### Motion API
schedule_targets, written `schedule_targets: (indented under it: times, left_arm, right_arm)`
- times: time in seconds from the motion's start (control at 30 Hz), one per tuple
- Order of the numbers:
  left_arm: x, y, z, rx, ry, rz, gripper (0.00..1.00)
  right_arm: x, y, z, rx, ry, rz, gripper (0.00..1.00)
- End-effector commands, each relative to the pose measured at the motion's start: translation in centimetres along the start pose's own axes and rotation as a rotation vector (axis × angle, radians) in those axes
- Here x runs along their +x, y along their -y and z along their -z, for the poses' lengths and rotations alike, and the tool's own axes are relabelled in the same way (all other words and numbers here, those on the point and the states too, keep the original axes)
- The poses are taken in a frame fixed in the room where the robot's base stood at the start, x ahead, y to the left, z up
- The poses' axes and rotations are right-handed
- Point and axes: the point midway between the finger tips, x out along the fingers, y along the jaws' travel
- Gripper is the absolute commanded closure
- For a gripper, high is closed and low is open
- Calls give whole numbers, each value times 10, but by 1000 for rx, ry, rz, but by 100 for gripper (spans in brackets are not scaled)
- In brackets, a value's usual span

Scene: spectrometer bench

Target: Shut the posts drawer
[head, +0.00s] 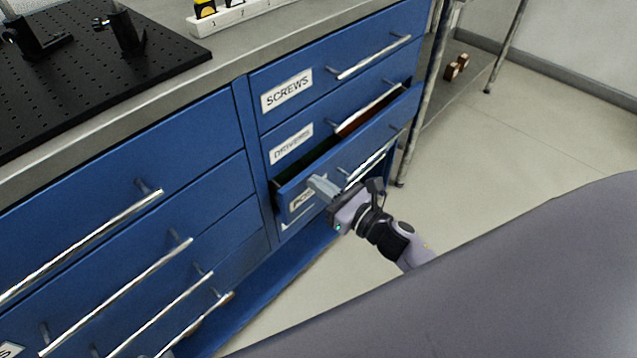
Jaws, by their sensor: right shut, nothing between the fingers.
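The posts drawer (384,128) is the blue drawer under the one labelled DRIVERS. It stands partly pulled out, with a dark gap open above its front edge. Its white label (299,199) is partly covered by my gripper, and its silver handle (372,163) runs along the front. My right gripper (318,184) is shut and empty, with its fingertips at the left part of the drawer front, over the label. I cannot tell whether they touch it. My left gripper is not in view.
The SCREWS drawer (345,72) and DRIVERS drawer (290,128) above look shut. More blue drawers with silver handles (118,298) are at left. A black perforated board (90,75) lies on the bench top. Open floor (500,140) is at right, beside a metal rack leg (417,100).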

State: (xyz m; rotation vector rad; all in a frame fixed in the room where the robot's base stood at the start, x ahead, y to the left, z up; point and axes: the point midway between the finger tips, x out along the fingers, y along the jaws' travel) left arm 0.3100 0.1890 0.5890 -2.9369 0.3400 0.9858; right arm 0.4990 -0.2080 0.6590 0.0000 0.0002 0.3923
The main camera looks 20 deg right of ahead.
Motion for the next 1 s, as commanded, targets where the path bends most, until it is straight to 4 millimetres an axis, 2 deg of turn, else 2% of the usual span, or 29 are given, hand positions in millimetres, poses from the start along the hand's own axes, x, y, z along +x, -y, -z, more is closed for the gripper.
schedule_targets:
  times: [0.47,0.77,1.0]
  left_arm:
    - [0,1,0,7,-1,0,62]
    - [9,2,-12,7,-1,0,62]
    - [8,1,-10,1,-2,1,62]
  right_arm:
    - [6,0,0,0,0,0,100]
    - [30,0,1,-2,3,-1,100]
    - [31,0,0,0,0,0,100]
